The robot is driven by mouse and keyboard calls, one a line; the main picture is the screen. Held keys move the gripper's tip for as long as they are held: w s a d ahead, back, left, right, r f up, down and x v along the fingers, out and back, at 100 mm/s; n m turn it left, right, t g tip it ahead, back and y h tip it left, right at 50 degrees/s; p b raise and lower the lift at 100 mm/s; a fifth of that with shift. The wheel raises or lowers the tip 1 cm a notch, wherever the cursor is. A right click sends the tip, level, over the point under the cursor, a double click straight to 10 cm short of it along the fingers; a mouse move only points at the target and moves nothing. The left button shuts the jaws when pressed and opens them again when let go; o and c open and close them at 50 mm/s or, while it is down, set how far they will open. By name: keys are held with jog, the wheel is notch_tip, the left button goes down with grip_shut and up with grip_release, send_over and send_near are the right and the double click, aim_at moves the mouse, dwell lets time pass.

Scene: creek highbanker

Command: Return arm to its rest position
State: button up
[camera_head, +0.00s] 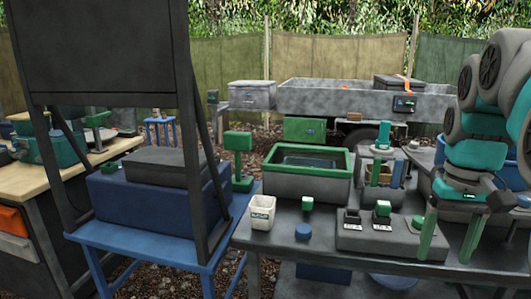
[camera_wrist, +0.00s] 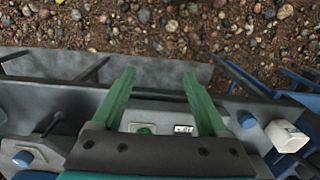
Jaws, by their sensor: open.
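My arm is at the right of the head view, bent, with grey and teal links. My gripper (camera_head: 444,257) hangs from it with two green fingers pointing down, in front of the right part of the grey table (camera_head: 330,262). In the wrist view, my gripper (camera_wrist: 159,74) has its fingers spread wide apart with nothing between them. The grey table (camera_wrist: 60,96) and stony ground lie beyond the fingers.
A blue table (camera_head: 150,245) with cases stands left. A trailer (camera_head: 340,98) stands behind.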

jog(key=s+a+f+n+g, duration=0.1)
jog(key=s+a+f+n, duration=0.1)
jog(key=s+a+f, duration=1.4)
notch_tip(320, 180, down, 4)
jog(key=shift+s+r+n, duration=0.15)
jog(key=shift+s+n, duration=0.15)
jog(key=shift+s, duration=0.75)
